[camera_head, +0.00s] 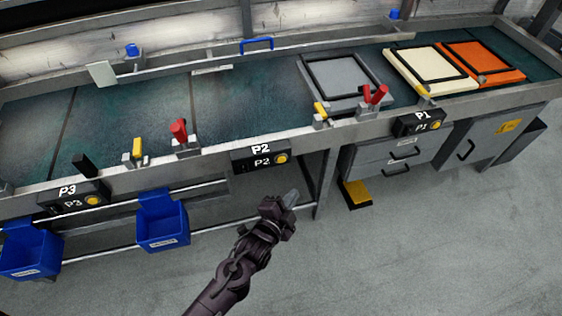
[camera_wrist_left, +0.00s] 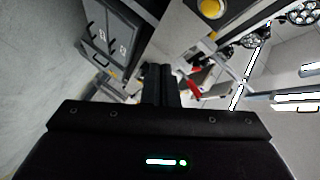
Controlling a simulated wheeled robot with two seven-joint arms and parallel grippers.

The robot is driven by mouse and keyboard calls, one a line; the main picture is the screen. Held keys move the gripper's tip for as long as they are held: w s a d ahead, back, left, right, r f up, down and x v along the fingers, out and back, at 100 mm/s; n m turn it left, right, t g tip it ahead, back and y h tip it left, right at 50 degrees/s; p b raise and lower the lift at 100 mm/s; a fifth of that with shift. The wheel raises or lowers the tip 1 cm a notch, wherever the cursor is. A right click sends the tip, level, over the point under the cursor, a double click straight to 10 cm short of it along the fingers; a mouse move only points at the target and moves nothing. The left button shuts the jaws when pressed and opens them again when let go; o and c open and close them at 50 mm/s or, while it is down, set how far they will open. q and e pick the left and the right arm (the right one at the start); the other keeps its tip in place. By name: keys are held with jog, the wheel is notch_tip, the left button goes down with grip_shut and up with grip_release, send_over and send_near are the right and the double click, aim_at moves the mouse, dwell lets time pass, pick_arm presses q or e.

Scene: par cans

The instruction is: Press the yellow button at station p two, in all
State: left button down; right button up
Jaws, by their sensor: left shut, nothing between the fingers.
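The P2 station box (camera_head: 243,162) is a black box on the front rail of the bench, with white "P2" lettering. Its round yellow button (camera_head: 282,158) is at its right end. My left gripper (camera_head: 291,197) is shut and empty, a little below that button in the head view and apart from it. In the left wrist view the shut fingers (camera_wrist_left: 158,82) point away from the camera. A large yellow button (camera_wrist_left: 211,8) shows at the top edge there, right of the fingertips and clear of them; its label cannot be read. My right gripper is not in view.
Other boxes with yellow buttons are P1 (camera_head: 419,123) and P3 (camera_head: 75,197). Red clamp handles (camera_head: 180,131) and yellow stops stand along the rail. Grey (camera_head: 336,92), cream and orange panels lie on the bench. Blue bins (camera_head: 162,222) hang below. The floor in front is open.

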aim_at(282, 160)
pick_arm(q)
jog(key=w+a+b, duration=0.2)
jog(key=w+b, duration=0.1)
jog(key=w, duration=0.5)
jog(key=shift+w+a+b, duration=0.2)
jog(key=shift+a+b, duration=0.15)
jog(key=shift+a, duration=0.05)
dwell(1.0)
jog(key=shift+w, duration=0.1)
dwell(0.8)
jog(key=shift+w+a, duration=0.1)
jog(key=shift+w, duration=0.2)
